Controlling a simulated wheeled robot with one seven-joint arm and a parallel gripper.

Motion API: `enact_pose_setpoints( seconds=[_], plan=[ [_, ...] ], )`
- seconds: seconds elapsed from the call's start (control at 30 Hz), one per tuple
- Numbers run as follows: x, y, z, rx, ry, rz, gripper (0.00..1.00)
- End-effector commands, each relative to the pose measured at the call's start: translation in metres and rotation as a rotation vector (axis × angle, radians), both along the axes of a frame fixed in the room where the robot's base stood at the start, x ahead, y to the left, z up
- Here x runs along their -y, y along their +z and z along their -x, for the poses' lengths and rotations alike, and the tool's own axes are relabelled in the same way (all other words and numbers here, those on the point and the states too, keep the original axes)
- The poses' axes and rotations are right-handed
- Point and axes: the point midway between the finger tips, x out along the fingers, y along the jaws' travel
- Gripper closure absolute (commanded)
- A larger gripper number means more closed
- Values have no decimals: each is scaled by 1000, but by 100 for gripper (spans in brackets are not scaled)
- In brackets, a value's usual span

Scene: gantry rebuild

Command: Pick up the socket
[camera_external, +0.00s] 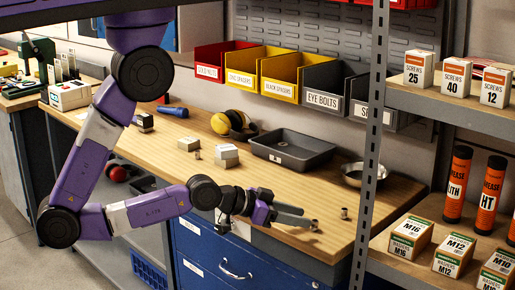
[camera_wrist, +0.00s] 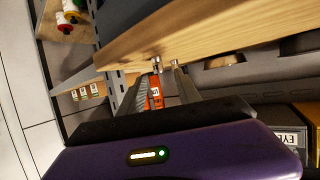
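Two small metal sockets stand near the right end of the wooden workbench (camera_external: 290,239). One socket (camera_external: 314,225) is right beside the tip of the lower finger; the other socket (camera_external: 344,213) stands farther right. My gripper (camera_external: 310,216) is held sideways, low over the front of the bench, with its two fingers apart and nothing seen between them. In the wrist view, a socket (camera_wrist: 156,60) shows just beyond the fingertips (camera_wrist: 160,72). I cannot tell which of the two it is, or whether a finger touches it.
A grey tray (camera_external: 290,150), a metal bowl (camera_external: 364,176) and small boxes (camera_external: 225,155) stand farther back on the bench. A shelf upright (camera_external: 375,140) rises at the right, with grease tubes (camera_external: 458,184) behind it. Labelled bins (camera_external: 322,88) hang on the wall.

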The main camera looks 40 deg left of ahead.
Motion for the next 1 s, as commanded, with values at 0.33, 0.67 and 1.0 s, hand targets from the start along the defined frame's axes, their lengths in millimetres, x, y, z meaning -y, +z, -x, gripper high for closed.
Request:
enact_pose_setpoints(
  seconds=[0.33, 0.67, 1.0],
  plan=[
    [21, -14, -32, 2, 2, 2, 60],
    [28, -24, -45, 1, 4, 2, 60],
    [28, -24, -45, 0, 4, 1, 100]
  ],
)
